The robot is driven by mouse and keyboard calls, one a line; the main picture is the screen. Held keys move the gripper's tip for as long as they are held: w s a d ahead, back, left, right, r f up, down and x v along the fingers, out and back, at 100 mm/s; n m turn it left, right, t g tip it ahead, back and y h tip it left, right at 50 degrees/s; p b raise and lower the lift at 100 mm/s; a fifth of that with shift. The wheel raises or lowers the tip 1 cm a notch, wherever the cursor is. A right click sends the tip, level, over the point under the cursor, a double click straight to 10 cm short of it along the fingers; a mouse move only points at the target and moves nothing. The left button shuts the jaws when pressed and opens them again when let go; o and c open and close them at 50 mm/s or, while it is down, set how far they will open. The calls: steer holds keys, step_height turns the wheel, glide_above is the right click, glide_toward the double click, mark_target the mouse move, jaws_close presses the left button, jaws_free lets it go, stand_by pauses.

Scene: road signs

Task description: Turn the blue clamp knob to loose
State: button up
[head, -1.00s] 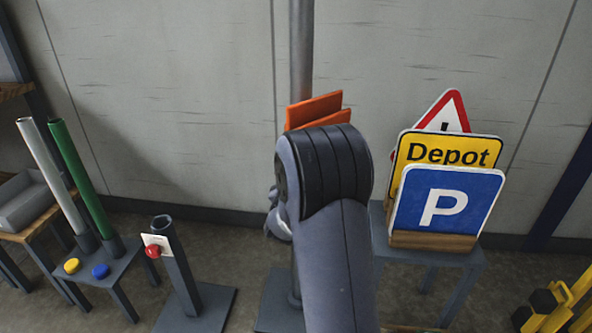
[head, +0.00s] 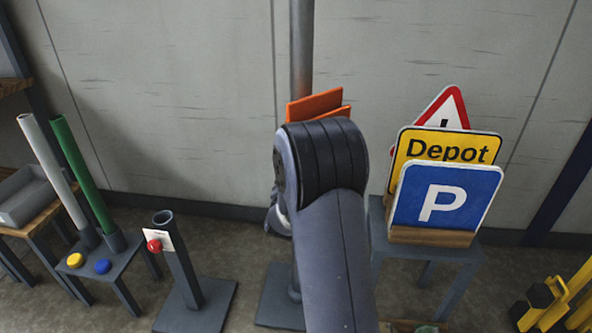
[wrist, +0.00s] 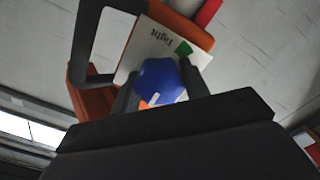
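The blue clamp knob (wrist: 158,78) shows in the wrist view in front of a white plate (wrist: 140,52). The plate has the word "Tight" upside down beside a green patch (wrist: 184,48). An orange patch (wrist: 145,104) shows below the knob. A pale line on the knob's lower part lies near the orange patch, on the side away from the green one. My gripper (wrist: 158,84) has one dark finger on each side of the knob, and both look pressed against it. In the head view my arm hides the knob and the gripper.
Orange panels (head: 318,105) show by a grey post (head: 301,60) behind my arm. Road signs (head: 445,195) stand on a small table at the right. A stand with a red knob (head: 154,246) and a table with yellow and blue buttons (head: 103,266) are at the left.

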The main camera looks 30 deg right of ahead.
steer(key=o, duration=0.5)
steer(key=v, duration=1.1)
steer(key=shift+w+p, duration=0.1)
steer(key=shift+p, duration=0.3)
steer(key=b+x, duration=0.1)
steer(key=x, duration=1)
